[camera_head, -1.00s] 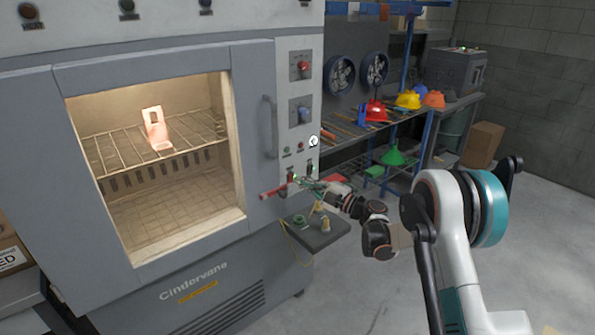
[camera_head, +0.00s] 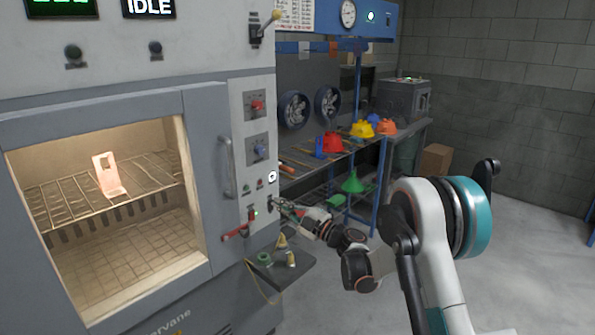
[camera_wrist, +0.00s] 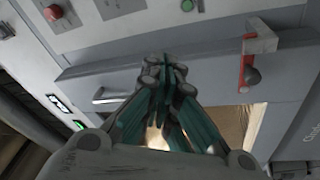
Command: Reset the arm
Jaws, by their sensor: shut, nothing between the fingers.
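My arm reaches from the right side of the head view toward the oven's control panel (camera_head: 254,150). My gripper (camera_head: 277,204) is shut and empty, close in front of the lower part of that panel. It fills the middle of the wrist view (camera_wrist: 165,70), with its fingers together. A red lever (camera_head: 238,232) is on the panel just left of and below my gripper. In the wrist view the red lever (camera_wrist: 247,72) is right of the fingers and apart from them. Whether the fingertips touch the panel cannot be told.
The oven (camera_head: 60,110) has a lit window showing a bracket (camera_head: 108,175) on a wire rack. A small shelf (camera_head: 285,268) with several small parts juts out below my gripper. A workbench (camera_head: 310,160) with coloured hoods stands behind. The floor at right is clear.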

